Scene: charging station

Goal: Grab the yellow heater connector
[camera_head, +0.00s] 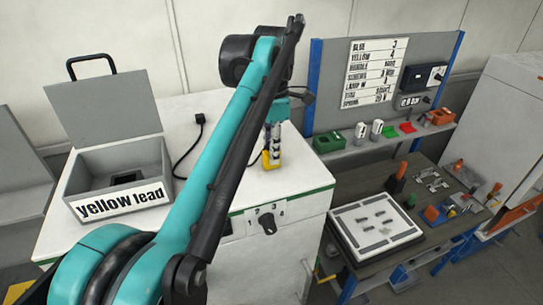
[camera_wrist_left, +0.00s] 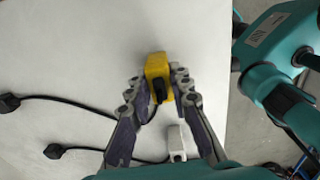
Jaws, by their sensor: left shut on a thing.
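The yellow heater connector (camera_wrist_left: 157,66) is between the fingertips of my left gripper (camera_wrist_left: 158,88) in the left wrist view, with a finger on each side. The gripper is shut on it, over the white cabinet top. A dark cable runs from the connector. In the head view my left gripper (camera_head: 272,150) points down at the cabinet top, and a small yellow part of the connector (camera_head: 265,161) shows at its tips. I cannot tell whether the connector still touches the surface. My right gripper is not in view.
An open grey box labelled "yellow lead" (camera_head: 118,200) stands left on the white cabinet (camera_head: 300,182). A black plug (camera_head: 200,118) and a white connector (camera_wrist_left: 177,143) lie nearby with cables. A workbench with a white tray (camera_head: 375,228) is at right.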

